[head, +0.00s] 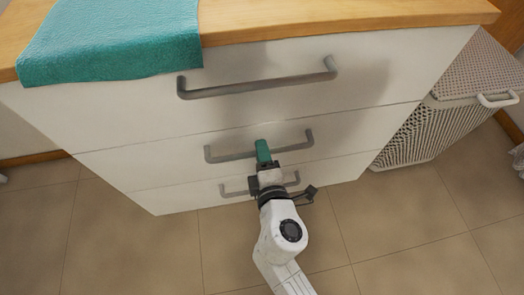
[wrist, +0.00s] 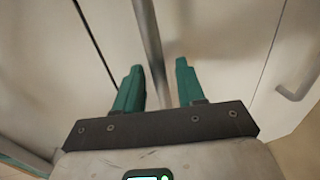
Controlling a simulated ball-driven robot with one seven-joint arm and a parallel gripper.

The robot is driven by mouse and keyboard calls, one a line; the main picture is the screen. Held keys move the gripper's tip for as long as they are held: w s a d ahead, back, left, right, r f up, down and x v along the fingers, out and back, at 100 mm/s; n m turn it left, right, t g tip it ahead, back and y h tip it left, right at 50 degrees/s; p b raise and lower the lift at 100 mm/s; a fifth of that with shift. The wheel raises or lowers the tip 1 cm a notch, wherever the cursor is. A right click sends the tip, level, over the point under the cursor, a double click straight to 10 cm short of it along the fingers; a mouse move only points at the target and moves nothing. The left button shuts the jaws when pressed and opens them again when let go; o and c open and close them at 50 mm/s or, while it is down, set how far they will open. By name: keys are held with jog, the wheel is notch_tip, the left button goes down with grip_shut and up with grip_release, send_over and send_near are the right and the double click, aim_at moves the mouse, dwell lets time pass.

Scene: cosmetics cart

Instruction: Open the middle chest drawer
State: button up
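The white chest has three drawers, each with a grey bar handle. The middle drawer (head: 150,167) looks flush with the others. Its handle (head: 226,156) is partly covered by my gripper (head: 262,147) in the head view. In the wrist view, my gripper (wrist: 158,72) has its two teal fingers apart. The middle handle (wrist: 152,45) runs between them, closer to the left finger. I see a gap between the bar and the right finger. Whether the left finger touches the bar, I cannot tell.
The top drawer handle (head: 258,86) is above and the bottom drawer handle (head: 236,190) is below, partly behind my gripper. A teal towel (head: 112,40) hangs over the wooden top. A lidded basket (head: 425,130) stands right of the chest. Tiled floor (head: 130,245) in front is clear.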

jog(key=shift+w+a+f, duration=0.1)
jog(key=shift+w+a, duration=0.05)
jog(key=shift+w, duration=0.4)
grip_shut()
